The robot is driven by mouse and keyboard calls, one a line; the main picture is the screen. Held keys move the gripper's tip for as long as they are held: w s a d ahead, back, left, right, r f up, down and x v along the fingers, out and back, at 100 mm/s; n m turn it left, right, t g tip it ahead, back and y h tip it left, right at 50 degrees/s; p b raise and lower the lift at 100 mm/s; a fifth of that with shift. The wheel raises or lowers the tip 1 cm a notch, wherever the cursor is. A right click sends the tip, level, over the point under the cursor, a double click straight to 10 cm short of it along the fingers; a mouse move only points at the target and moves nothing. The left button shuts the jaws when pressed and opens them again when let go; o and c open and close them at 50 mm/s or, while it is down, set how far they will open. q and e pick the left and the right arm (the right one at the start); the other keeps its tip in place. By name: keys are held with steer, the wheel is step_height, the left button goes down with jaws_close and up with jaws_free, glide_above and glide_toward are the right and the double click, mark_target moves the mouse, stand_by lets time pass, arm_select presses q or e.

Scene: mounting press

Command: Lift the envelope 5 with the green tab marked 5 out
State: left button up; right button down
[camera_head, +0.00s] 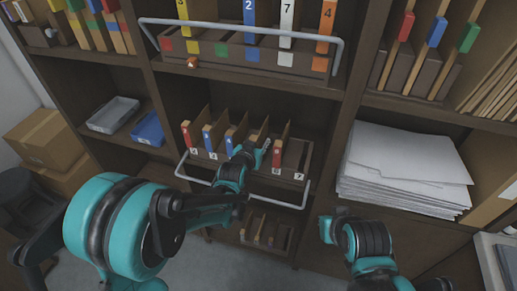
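A pulled-out rack (265,180) with a grey rail in the middle bay of the shelf holds several upright envelopes. Their visible tabs include a red tab (186,134), two blue tabs and another red tab (277,153) at the right. My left gripper (250,152) is at the front of this rack, among the right-hand envelopes. Its teal and dark body covers part of them, and its fingers are too small and covered to read. I cannot make out a green tab marked 5 here. My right arm's end (326,230) is low, right of the rack and apart from it.
Above is another railed rack (250,52) with numbered coloured tabs. A paper stack (405,168) lies on the right shelf. A grey tray (112,115) and a blue tray (148,130) sit at left. A smaller rack (267,229) is below.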

arm_select(q)
steer(key=shift+r, duration=0.1)
steer(key=shift+s, duration=0.1)
steer(key=c, duration=0.3)
jaws_close()
step_height(320, 180, up, 10)
steer(key=p, duration=0.4)
